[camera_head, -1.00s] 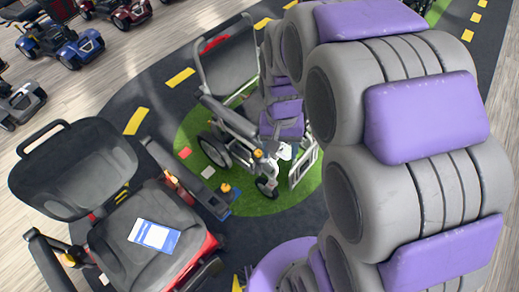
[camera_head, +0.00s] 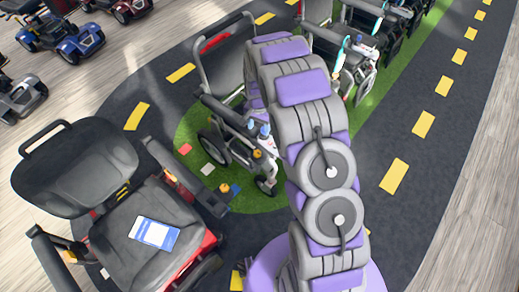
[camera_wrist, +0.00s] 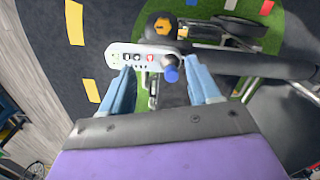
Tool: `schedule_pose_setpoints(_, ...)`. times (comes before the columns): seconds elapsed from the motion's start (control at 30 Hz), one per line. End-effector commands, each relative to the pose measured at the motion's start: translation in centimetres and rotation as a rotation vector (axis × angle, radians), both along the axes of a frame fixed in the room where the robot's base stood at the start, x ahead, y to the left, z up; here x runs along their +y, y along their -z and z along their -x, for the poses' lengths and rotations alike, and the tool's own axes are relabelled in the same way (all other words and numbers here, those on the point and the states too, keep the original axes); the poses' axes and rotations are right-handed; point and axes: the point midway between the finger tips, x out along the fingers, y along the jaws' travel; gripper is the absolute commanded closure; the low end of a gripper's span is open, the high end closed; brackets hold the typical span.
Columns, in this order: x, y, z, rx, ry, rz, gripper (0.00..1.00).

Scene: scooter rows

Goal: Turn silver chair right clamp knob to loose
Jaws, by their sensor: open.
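The silver chair (camera_head: 225,65), with a dark backrest and grey frame, stands on the green patch in the head view. An orange clamp knob (camera_head: 257,154) is at the front end of its armrest. In the wrist view an orange knob (camera_wrist: 163,26) sits on a round black clamp, just beyond the fingertips. My gripper (camera_wrist: 160,68) is open and empty, its two blue fingers either side of a blue-tipped joystick on a white control panel (camera_wrist: 125,56). It looks apart from the orange knob. In the head view my gripper's blue fingertips (camera_head: 258,130) are above the armrest end, partly hidden by my arm.
A red and black chair (camera_head: 150,235) with a blue-and-white card on its seat stands at the front left. More wheelchairs (camera_head: 360,45) line the green strip behind. Small scooters (camera_head: 60,40) are at the upper left. The dark track at right is clear.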

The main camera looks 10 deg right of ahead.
Motion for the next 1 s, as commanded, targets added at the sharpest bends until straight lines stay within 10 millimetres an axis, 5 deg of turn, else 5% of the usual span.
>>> schedule_pose_setpoints(1.0,0.0,16.6,-0.1,0.000,0.001,-0.004,0.39)
